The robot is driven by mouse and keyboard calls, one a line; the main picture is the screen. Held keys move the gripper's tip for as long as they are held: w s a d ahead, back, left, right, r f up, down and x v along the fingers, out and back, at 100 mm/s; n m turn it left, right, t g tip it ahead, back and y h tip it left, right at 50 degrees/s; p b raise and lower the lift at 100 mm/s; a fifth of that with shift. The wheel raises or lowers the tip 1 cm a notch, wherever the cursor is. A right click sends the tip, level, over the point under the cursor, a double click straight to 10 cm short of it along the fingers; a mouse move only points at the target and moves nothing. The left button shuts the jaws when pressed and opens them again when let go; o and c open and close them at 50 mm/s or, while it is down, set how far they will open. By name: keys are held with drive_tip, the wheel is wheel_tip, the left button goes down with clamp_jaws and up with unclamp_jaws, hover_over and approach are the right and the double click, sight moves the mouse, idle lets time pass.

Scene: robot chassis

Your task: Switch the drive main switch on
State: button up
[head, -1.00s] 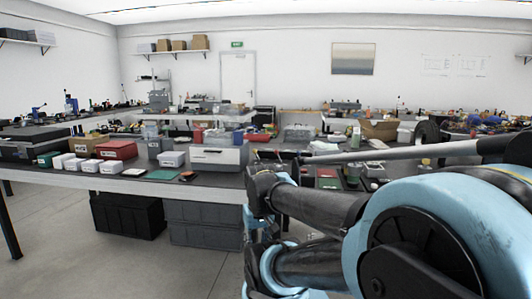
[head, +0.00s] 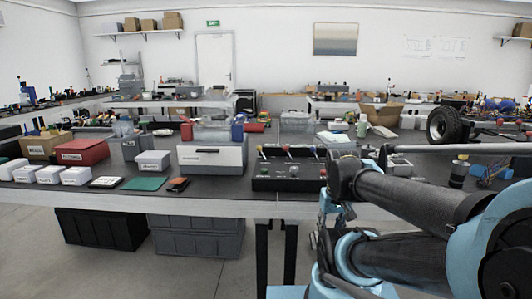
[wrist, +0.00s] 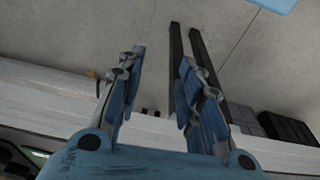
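A black box with several small levers and coloured knobs (head: 289,172) stands near the front edge of the table in the head view, left of my arm. It is the only panel of switches I can make out. Which of its controls is the drive main switch I cannot tell; any labels are too small to read. My gripper (wrist: 160,62) is open and empty in the wrist view, its two blue fingers apart. It is away from the box, and the wrist view shows floor and table edge between and beyond the fingers. In the head view my arm mostly hides it.
The table (head: 230,200) also holds a grey drawer box (head: 211,158), a green mat (head: 145,184), small white boxes (head: 48,174) and a red box (head: 83,151). A black wheel (head: 446,125) stands at the right. Dark crates (head: 197,236) sit under the table.

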drive_tip(key=shift+o, duration=0.6)
wheel_tip(320, 180, up, 29)
drive_tip(key=n+g, duration=0.2)
drive_tip(key=n, duration=1.5)
hover_over(261, 151)
drive_tip(key=w, duration=0.1)
wheel_tip(261, 151, down, 17)
drive_tip(key=shift+w+r, duration=0.1)
clamp_jaws()
